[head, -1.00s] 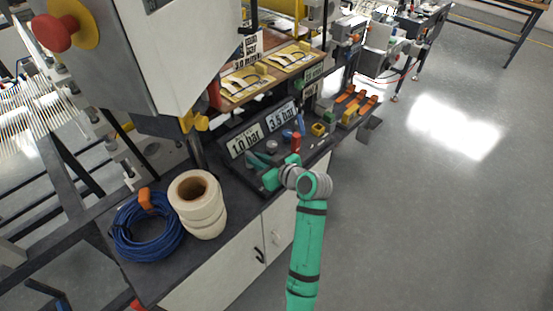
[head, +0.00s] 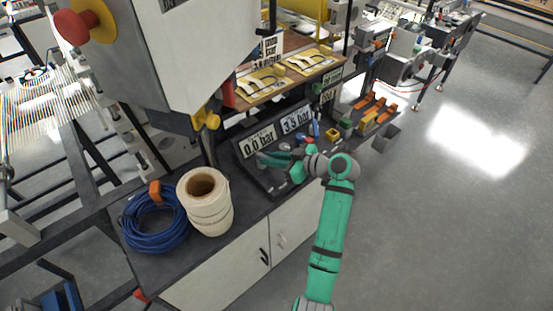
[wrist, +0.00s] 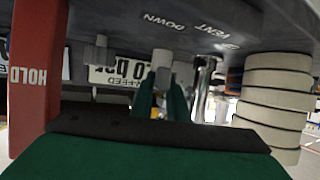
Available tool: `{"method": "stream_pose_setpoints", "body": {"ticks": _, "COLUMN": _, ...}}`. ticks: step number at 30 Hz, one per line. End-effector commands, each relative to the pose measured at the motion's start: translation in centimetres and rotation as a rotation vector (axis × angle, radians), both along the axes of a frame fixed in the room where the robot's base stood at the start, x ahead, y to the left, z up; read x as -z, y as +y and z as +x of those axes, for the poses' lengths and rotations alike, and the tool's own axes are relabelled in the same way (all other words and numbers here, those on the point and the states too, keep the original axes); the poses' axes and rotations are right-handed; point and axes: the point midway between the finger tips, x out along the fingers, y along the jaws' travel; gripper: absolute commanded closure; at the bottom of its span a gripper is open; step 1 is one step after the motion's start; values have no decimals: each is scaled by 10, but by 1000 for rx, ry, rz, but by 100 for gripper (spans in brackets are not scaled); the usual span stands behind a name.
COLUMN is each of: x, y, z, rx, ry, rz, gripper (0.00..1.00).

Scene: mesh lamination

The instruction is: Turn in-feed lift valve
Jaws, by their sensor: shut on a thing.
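The in-feed sign (head: 259,141) on the sloped black panel (head: 250,177) reads 0.0 bar in the head view. The same sign shows upside down in the wrist view (wrist: 112,75), with "FEED" partly readable. My gripper (head: 272,158) is low over the panel, in front of this sign. In the wrist view its two green fingers (wrist: 161,95) are shut on a small grey valve handle (wrist: 161,60). The fingers and my wrist hide most of the valve in the head view. "VENT" and "DOWN" are printed on the panel nearby.
A second sign (head: 296,119) reads 3.5 bar. White tape rolls (head: 207,203) and a blue hose coil (head: 153,221) stand on the bench left of my gripper. A red block marked HOLD (wrist: 33,80) is close at left in the wrist view. The floor at right is clear.

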Motion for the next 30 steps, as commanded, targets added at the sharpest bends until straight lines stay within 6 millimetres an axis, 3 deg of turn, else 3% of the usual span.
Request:
{"method": "stream_pose_setpoints", "body": {"ticks": 9, "x": 2, "y": 0, "z": -1, "rx": 0, "ry": 4, "rz": -2, "gripper": 100}}
{"method": "stream_pose_setpoints", "body": {"ticks": 10, "x": 2, "y": 0, "z": -1, "rx": -1, "ry": 4, "rz": -2, "gripper": 81}}
{"method": "stream_pose_setpoints", "body": {"ticks": 12, "x": 2, "y": 0, "z": 0, "rx": 0, "ry": 4, "rz": -1, "gripper": 67}}
{"method": "stream_pose_setpoints", "body": {"ticks": 23, "x": 0, "y": -4, "z": -2, "rx": 2, "ry": 2, "rz": -1, "gripper": 67}}
{"method": "stream_pose_setpoints", "body": {"ticks": 30, "x": -14, "y": -30, "z": -19, "rx": 4, "ry": 1, "rz": -1, "gripper": 67}}
